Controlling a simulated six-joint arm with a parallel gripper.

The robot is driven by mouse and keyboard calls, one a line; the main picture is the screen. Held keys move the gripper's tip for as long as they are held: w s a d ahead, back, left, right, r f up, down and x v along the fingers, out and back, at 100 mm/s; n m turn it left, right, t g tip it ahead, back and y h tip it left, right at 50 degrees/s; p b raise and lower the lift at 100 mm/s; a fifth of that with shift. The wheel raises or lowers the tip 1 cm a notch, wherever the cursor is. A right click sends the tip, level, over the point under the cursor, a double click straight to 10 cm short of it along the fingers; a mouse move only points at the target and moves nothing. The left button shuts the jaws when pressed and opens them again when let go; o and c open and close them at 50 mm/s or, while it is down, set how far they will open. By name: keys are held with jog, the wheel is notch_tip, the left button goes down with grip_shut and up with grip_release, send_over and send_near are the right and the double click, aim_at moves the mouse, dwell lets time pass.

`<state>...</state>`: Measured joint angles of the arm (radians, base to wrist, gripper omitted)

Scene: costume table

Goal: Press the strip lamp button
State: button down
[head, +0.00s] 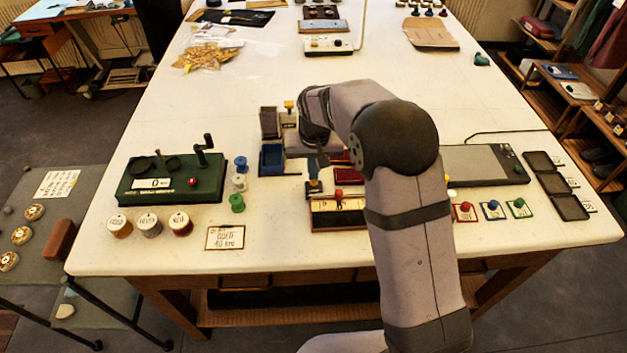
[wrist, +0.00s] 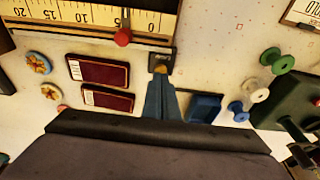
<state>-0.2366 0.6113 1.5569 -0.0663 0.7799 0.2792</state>
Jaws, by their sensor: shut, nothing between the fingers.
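The button I take for the strip lamp button (wrist: 160,68) is a small yellow-orange cap on a dark square plate (wrist: 162,57) in the wrist view. The plate's lettering is too small to read. My gripper (wrist: 161,80) has blue fingers, shut and empty. Their tips are right at the button and overlap its near edge in the picture; whether they touch it I cannot tell. In the head view my gripper (head: 314,184) points down just behind the wooden ruler box, and my arm hides part of the table to its right.
The ruler box (head: 325,219) with a red knob (wrist: 122,37) lies just past the plate. Dark red cases (wrist: 98,72) and a blue tray (wrist: 204,107) flank my fingers. Spools (head: 237,203) and a green crank device (head: 170,184) stand to the left in the head view.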

aim_at(314, 182)
jog(key=shift+f+b, duration=0.4)
jog(key=shift+f, duration=0.3)
dwell(0.5)
jog(key=shift+r, duration=0.15)
jog(key=shift+r+p, duration=2.6)
jog(key=shift+r, duration=0.45)
jog(key=s+d, duration=0.3)
jog(key=s, duration=0.6)
jog(key=s+d+g, duration=0.1)
jog(key=s+d, duration=0.3)
jog(key=s, duration=0.6)
jog(key=s+d+g, duration=0.1)
jog(key=s+d, duration=0.3)
jog(key=s, duration=0.5)
jog(key=shift+s, duration=0.35)
